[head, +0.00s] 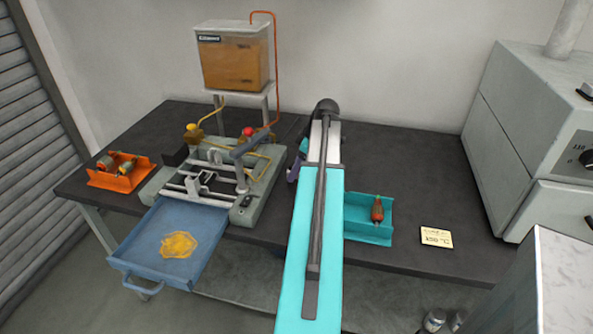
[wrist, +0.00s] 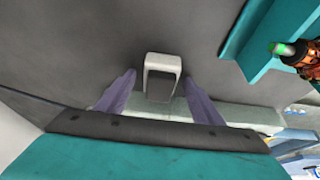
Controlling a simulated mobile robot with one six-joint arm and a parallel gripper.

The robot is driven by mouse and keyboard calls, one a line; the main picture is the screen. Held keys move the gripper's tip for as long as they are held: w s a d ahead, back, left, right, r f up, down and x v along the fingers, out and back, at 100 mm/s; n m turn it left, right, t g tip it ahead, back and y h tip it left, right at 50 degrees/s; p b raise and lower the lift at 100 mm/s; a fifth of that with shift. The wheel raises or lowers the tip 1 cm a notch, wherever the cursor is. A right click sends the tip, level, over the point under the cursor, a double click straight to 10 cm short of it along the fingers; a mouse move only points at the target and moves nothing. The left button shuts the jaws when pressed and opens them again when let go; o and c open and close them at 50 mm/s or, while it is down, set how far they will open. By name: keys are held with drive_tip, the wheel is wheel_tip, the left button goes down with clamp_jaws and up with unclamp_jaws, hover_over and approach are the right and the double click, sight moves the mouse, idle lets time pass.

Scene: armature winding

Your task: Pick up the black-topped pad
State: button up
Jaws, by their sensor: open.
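A small block with a pale grey rim and a dark face (wrist: 160,82), which looks like the black-topped pad, shows on the dark table in the wrist view. My gripper (wrist: 159,77) is open, with one purple finger on each side of the block and a gap on both sides. I cannot tell how far above or around it the fingertips are. In the head view my gripper (head: 296,164) is partly hidden behind my arm, near the middle of the bench, and the block is hidden there.
A teal tray (head: 352,233) with an orange-brown tool (head: 377,209) stands right of my arm. Left are a winding fixture (head: 262,178), an open blue drawer (head: 140,260) and an orange tray (head: 103,183). A note (head: 436,237) lies at right. Bare table lies beyond the teal tray.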

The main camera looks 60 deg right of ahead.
idle(0.3)
drive_tip(key=c, duration=1.2)
drive_tip(key=shift+o, duration=0.2)
drive_tip(key=shift+r, duration=0.15)
drive_tip(key=shift+r+b, duration=0.8)
drive_tip(key=shift+r, duration=4.05)
